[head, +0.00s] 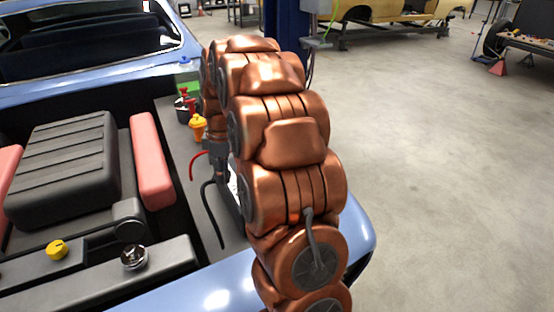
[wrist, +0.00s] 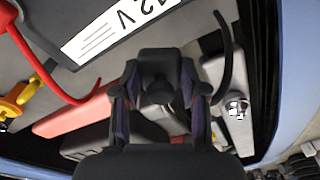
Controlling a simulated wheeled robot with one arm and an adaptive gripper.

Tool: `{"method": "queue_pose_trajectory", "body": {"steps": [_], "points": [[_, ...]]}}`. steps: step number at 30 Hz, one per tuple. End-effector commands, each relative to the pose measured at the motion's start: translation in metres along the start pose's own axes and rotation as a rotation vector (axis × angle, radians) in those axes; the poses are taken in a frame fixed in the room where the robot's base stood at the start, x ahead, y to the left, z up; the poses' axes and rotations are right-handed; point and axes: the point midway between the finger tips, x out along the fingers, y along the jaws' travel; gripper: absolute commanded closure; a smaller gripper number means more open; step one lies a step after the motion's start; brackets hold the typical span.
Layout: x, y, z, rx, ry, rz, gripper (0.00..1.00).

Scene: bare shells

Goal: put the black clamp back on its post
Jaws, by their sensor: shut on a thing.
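My gripper (wrist: 158,98) shows in the wrist view with its two fingers closed around a small dark rounded piece, which looks like the black clamp (wrist: 159,88). My gripper and hand hide most of the clamp. In the head view my gripper (head: 218,178) is low behind my copper arm, over the battery area. A black cable (head: 208,205) curves down from near it; the cable also shows in the wrist view (wrist: 226,60). The battery (wrist: 120,22), with a white 12 V label, is at the top of the wrist view. I cannot make out the post.
A red cable (head: 193,163) curves beside the battery. An orange-yellow cap (head: 198,127) and a green container (head: 188,84) stand behind. A black engine cover (head: 65,165) with red side bars lies left. The blue fender (head: 215,297) edges the bay; open floor is right.

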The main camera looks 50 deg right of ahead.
Motion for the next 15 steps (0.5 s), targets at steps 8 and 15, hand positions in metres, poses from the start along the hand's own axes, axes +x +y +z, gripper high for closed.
{"method": "queue_pose_trajectory", "body": {"steps": [8,15], "points": [[-0.019,0.026,0.100,-0.308,0.017,-0.032,0.92],[-0.022,0.029,0.147,-0.459,0.029,-0.047,0.92]]}}
